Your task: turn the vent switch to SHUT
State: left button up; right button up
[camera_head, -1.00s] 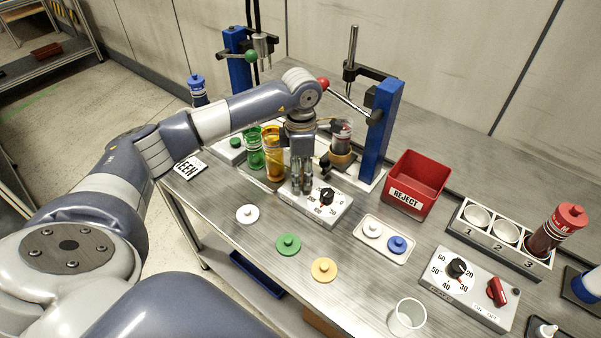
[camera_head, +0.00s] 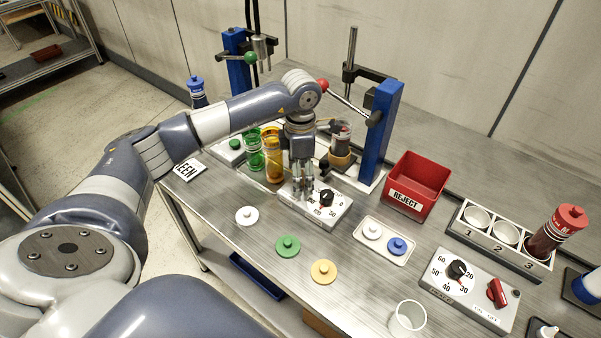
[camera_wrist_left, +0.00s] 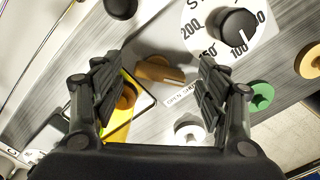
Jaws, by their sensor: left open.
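The vent switch is a brown-orange lever knob (camera_wrist_left: 158,70) in the left wrist view. It lies slantwise, its narrower end pointing right, beside a small OPEN/SHUT label (camera_wrist_left: 182,98) that is partly readable. My left gripper (camera_wrist_left: 158,64) is open, one finger on each side of the switch, and no contact shows. In the head view the left gripper (camera_head: 302,190) points down over the left part of the grey control box (camera_head: 322,219) and hides the switch. A black dial (camera_head: 327,198) is on the same box. My right gripper is not in view.
An amber cup (camera_head: 273,158) and a green cup (camera_head: 255,160) stand close left of the gripper. A blue press post (camera_head: 383,130) rises behind right. White (camera_head: 247,215), green (camera_head: 288,246) and yellow (camera_head: 324,271) lids lie in front. A red REJECT bin (camera_head: 414,190) is to the right.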

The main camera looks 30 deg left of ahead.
pick_arm(q)
notch_tip(320, 180, up, 12)
dwell(0.6)
